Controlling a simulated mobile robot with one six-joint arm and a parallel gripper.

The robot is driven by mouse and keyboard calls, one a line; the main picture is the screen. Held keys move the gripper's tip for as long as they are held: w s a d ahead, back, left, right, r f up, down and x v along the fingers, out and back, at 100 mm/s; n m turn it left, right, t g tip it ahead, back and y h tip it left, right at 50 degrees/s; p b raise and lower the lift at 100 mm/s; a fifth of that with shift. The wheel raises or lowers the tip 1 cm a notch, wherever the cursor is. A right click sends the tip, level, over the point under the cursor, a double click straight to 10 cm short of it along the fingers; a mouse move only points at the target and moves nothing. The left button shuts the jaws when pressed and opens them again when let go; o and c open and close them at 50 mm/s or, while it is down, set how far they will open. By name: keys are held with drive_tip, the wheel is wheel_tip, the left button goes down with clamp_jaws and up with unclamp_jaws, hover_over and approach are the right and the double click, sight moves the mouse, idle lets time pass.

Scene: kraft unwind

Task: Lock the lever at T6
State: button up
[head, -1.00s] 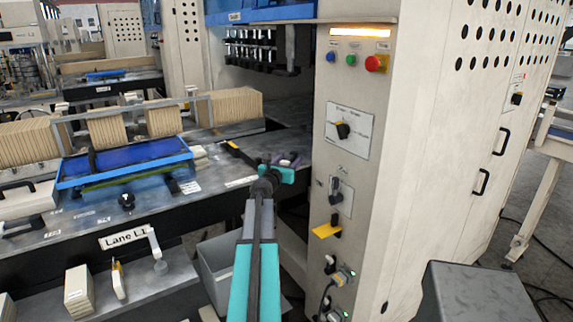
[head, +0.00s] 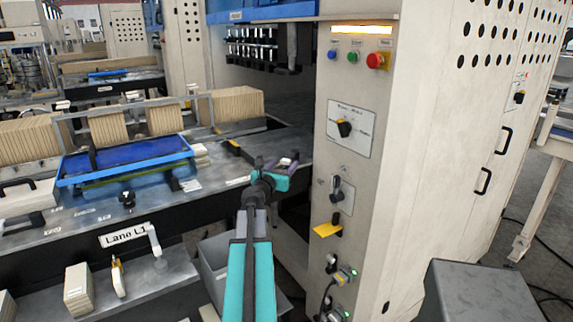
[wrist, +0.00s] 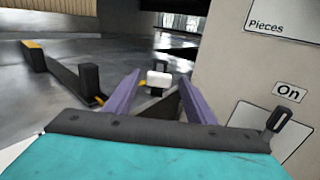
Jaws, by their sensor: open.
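My gripper (head: 288,163) reaches over the machine deck beside the control cabinet. In the wrist view its two purple fingers (wrist: 160,98) stand apart with nothing held between them. A small white block on a dark post (wrist: 158,79) shows beyond and between the fingertips, apart from them as far as I can see. A dark lever-like bar with a yellow end (wrist: 60,72) lies on the deck left of the fingers, beside a black upright post (wrist: 89,80). Its yellow end also shows in the head view (head: 234,144). No T6 mark is readable, so I cannot tell which part is that lever.
The cabinet (head: 385,190) stands close on my gripper's right, with a rotary switch (head: 344,128), a black-handled switch (head: 336,190) and a yellow tag (head: 327,230). A blue tray (head: 125,160) and brown stacks are left on the deck. A grey box (head: 475,292) stands front right.

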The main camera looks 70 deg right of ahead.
drive_tip(key=a, duration=0.7)
drive_tip(key=shift+w+a+b, duration=0.2)
drive_tip(key=shift+w+b, duration=0.2)
drive_tip(key=shift+b, duration=0.05)
